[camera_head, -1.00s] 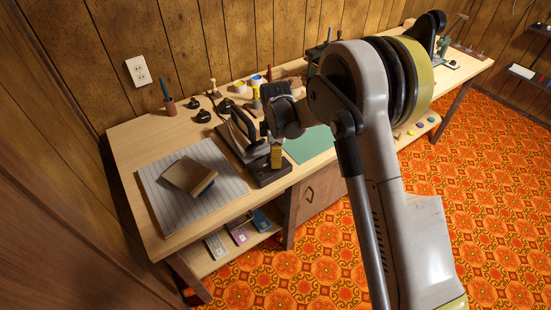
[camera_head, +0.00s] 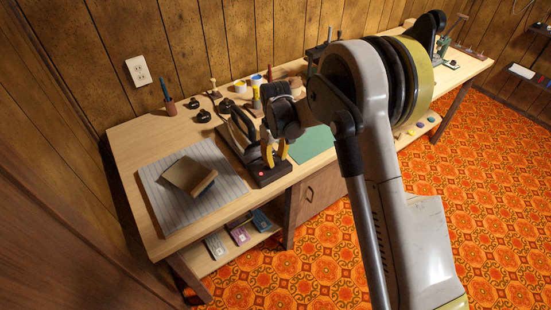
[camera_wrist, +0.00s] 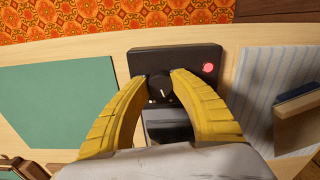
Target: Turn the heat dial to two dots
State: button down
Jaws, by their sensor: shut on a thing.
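The heat dial (camera_wrist: 160,88) is a small dark round knob with a white pointer line, on the black base (camera_wrist: 185,59) of the iron stand. In the wrist view the line points towards the lower edge of the picture. A red light (camera_wrist: 208,68) glows on the base to the right of the dial. In the head view my gripper (camera_head: 275,161) reaches down to the base and hides the dial.
The iron (camera_head: 241,127) stands on the base just behind my gripper. A striped pad (camera_head: 215,164) with a brown block (camera_head: 188,176) lies to the left. A green mat (camera_head: 312,143) lies to the right. The table's front edge is close to the base.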

aim_at(275, 158)
jog(key=m, duration=0.4)
jog(key=shift+m, duration=2.1)
jog(key=c, duration=1.1)
grip_release()
jog(key=shift+o, duration=0.2)
notch_tip(275, 158, up, 12)
